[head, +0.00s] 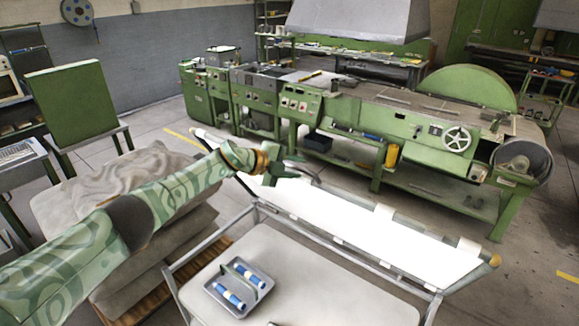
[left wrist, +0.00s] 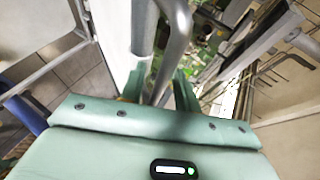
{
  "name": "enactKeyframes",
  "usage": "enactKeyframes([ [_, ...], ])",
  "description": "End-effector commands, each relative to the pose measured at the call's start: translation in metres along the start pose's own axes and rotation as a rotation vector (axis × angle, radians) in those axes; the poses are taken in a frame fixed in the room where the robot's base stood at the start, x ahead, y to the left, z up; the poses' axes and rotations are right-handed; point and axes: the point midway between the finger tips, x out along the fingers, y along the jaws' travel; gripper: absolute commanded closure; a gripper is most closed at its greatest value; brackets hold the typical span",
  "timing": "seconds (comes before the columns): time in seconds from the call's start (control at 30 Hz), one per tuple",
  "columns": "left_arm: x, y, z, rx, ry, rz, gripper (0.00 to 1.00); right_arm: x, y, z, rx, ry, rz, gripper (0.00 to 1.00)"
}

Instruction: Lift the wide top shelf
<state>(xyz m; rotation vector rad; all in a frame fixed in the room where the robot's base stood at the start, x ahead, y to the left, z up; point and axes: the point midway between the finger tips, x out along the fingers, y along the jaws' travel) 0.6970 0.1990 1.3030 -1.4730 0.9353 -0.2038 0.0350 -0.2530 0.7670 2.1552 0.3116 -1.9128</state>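A long white panel (head: 370,232), which I take to be the wide top shelf, lies along the far side of a metal-framed cart. It slants from the middle of the head view to the lower right, with a tan cap at its right end. My left gripper (head: 291,172) is by the far left part of this panel and cart frame. In the left wrist view, the left gripper's fingers (left wrist: 160,88) are apart, with a grey bent metal tube (left wrist: 178,45) running down between them. I cannot tell whether they touch it. My right gripper is not in view.
The cart's lower grey surface (head: 330,290) holds a grey tray (head: 213,289) with blue-and-white cylinders. A stack of sacks (head: 110,180) on a wooden pallet stands at the left. A long green machine (head: 410,125) stands behind, with open floor at the right.

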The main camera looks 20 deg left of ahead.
Motion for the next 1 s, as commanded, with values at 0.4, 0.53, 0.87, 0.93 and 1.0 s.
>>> enactKeyframes([
  [0.4,-0.071,0.001,0.002,0.004,-0.004,0.002,0.66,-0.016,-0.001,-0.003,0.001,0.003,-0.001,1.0],
  [0.53,-0.106,0.002,0.001,0.003,-0.003,0.002,0.66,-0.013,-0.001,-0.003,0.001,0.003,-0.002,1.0],
  [0.87,-0.16,0.001,-0.001,0.0,0.0,0.0,0.66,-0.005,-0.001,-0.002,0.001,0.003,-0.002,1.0],
  [0.93,-0.163,0.001,-0.001,0.0,0.0,0.0,0.66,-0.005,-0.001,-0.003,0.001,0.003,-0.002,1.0],
  [1.0,-0.164,0.001,-0.001,0.0,0.0,0.0,0.66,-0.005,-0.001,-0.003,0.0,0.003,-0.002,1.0],
])
